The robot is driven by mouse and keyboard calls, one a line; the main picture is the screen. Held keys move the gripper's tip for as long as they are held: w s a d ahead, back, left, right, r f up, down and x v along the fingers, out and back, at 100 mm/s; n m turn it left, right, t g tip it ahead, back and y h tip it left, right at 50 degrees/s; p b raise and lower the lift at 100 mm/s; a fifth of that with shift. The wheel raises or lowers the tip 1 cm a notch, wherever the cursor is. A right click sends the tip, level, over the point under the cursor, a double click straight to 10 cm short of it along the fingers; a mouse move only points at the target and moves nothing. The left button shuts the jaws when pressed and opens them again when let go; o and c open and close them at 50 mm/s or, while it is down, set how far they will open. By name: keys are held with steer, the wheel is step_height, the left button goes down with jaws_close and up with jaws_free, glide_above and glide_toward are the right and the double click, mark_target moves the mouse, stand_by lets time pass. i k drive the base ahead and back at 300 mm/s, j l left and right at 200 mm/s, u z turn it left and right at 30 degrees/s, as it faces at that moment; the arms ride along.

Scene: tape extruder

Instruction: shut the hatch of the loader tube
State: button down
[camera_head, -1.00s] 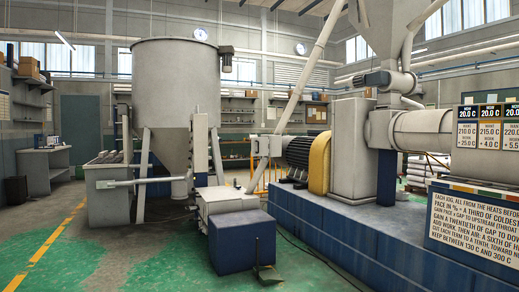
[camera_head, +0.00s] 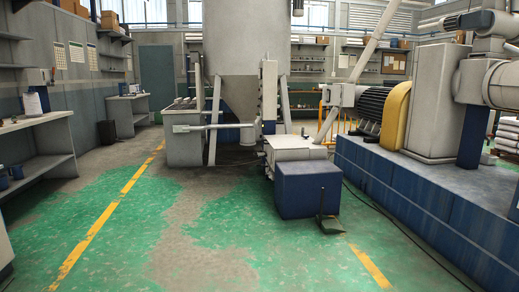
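A pale slanting tube (camera_head: 366,57), which looks like the loader tube, runs up to the right from behind the low grey machine box (camera_head: 298,149). A pale boxy part (camera_head: 341,95) sits on its lower stretch, left of the dark motor. I cannot tell whether this part is the hatch, or whether a hatch there is open or shut. The tube's upper end is outside the picture. My gripper and arm are not in view.
A blue box (camera_head: 307,190) with a small pedal-like piece (camera_head: 329,224) stands before the grey box. The extruder's blue base (camera_head: 425,195) blocks the right. A grey tank (camera_head: 245,50) stands behind. The green floor at front left is clear; shelves (camera_head: 45,140) line the left wall.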

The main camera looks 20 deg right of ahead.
mark_target(333, 96)
steer(key=i+l+z, duration=0.5)
steer(key=i+z, duration=0.2)
steer(key=i, duration=0.2)
steer(key=i+z, duration=0.3)
steer(key=i, duration=0.2)
